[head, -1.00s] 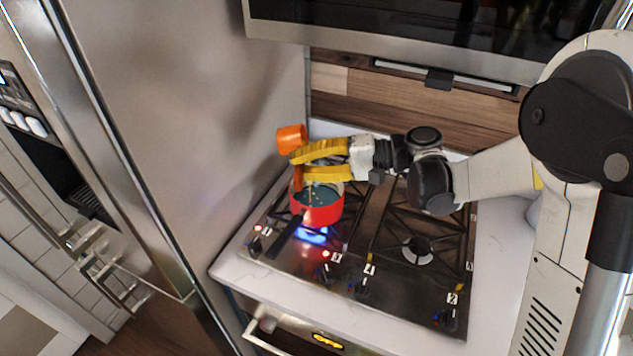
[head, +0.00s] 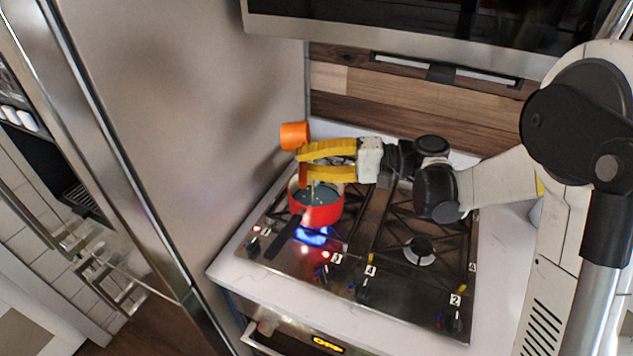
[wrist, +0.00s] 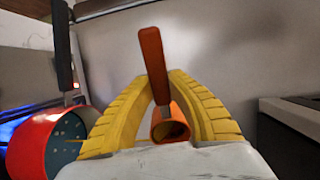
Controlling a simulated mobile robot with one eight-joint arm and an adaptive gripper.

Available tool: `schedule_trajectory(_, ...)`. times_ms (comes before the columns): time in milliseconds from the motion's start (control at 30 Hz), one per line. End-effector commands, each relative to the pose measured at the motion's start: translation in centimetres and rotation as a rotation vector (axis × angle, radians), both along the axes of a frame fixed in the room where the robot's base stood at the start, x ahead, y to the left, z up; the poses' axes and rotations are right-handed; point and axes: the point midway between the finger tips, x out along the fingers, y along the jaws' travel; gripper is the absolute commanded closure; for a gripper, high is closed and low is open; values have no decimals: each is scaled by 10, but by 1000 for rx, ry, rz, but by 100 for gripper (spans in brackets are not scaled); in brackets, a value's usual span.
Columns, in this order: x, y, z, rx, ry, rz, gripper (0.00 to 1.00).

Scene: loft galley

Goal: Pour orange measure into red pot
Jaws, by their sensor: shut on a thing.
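The orange measure (head: 294,136) is held by its handle above the far left side of the red pot, its cup tilted. The cup also shows in the wrist view (wrist: 171,124), with its mouth facing the camera. My gripper (head: 302,165) has yellow fingers shut on the handle. The red pot (head: 316,214) stands upright on the front left burner, dark inside with small yellow bits in it. A few orange-yellow bits show in the air below the handle, above the pot. The pot is at the left edge of the wrist view (wrist: 32,145).
A blue flame (head: 312,237) burns under the pot, whose dark handle (head: 285,240) points front left. The other burners on the hob (head: 400,290) are bare. A tall steel fridge (head: 200,130) stands close on the left. A hood (head: 420,45) hangs above the back.

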Motion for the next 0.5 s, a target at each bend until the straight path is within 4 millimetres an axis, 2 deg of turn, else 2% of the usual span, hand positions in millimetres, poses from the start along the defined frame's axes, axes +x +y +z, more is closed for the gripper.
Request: schedule_trajectory(500, 0, -2, -1, 57, 1, -1, 100)
